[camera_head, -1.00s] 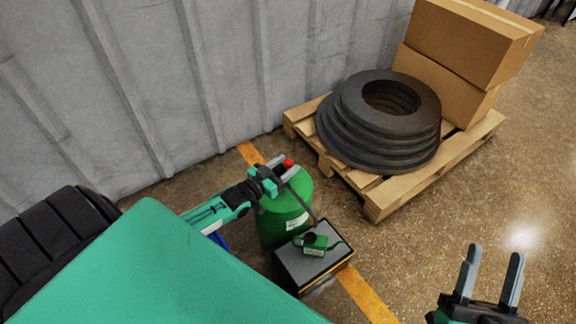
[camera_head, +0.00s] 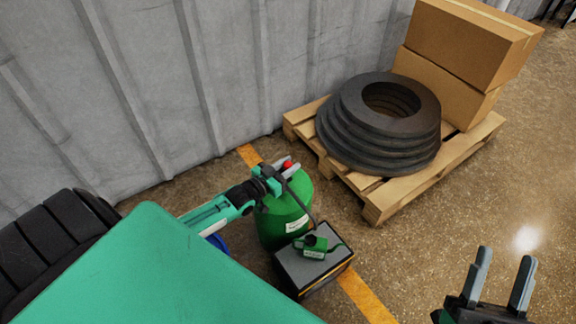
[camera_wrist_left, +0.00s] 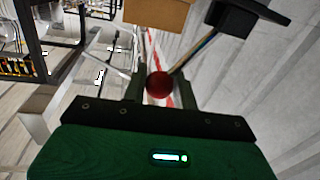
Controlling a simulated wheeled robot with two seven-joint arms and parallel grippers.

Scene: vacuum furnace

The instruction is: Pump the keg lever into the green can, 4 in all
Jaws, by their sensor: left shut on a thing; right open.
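The green keg (camera_head: 284,222) stands on the floor by the corrugated wall. My left gripper (camera_head: 287,168) is above it, shut on the red knob of the keg lever (camera_head: 289,164). The red knob (camera_wrist_left: 159,85) also shows between the fingers in the left wrist view. A thin dark spout runs from the keg top down toward the small green can (camera_head: 314,246). Whether liquid flows cannot be seen. My right gripper (camera_head: 500,280) is open and empty at the lower right, over bare floor.
A wooden pallet (camera_head: 375,205) behind and right of the keg carries a stack of black rings (camera_head: 340,140) and two cardboard boxes (camera_head: 470,45). The corrugated wall (camera_head: 225,80) is close behind the keg. The floor at right is clear.

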